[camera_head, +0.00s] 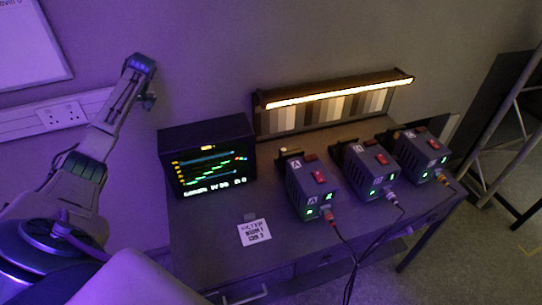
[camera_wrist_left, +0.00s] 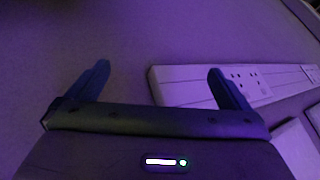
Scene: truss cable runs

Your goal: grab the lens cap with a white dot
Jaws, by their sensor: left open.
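I cannot make out a lens cap with a white dot in either view. My left gripper (camera_head: 141,63) is raised in front of the wall, left of and above the dark monitor. In the left wrist view its two fingers (camera_wrist_left: 158,67) are apart with nothing between them. Three grey boxes with red switches, a left one (camera_head: 312,188), a middle one (camera_head: 369,168) and a right one (camera_head: 422,155), stand on the desk (camera_head: 215,262). Small dark parts at their rear ends are too small to tell. My right gripper is not in view.
A monitor (camera_head: 208,157) stands at the desk's left, with a printed white card (camera_head: 254,232) in front. A lit lamp bar (camera_head: 340,92) runs along the back. Cables hang over the front edge. A wall socket strip (camera_head: 60,115) is at left, a metal truss (camera_head: 505,120) at right.

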